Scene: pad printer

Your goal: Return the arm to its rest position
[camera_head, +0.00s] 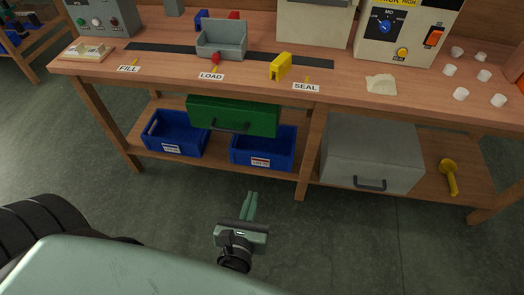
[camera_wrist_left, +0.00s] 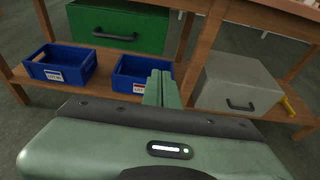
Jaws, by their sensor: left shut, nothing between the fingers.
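My left gripper (camera_head: 250,207) is in front of the workbench, low over the green floor and apart from everything. Its two green fingers are together with nothing between them. They also show in the left wrist view (camera_wrist_left: 162,88), pointing toward the lower shelf with the blue bins. My left arm fills the lower left of the head view. My right gripper is not in either view.
The wooden workbench (camera_head: 152,82) carries a grey tray (camera_head: 222,40), a yellow block (camera_head: 281,66) and white cups. Floor between bench and me is clear.

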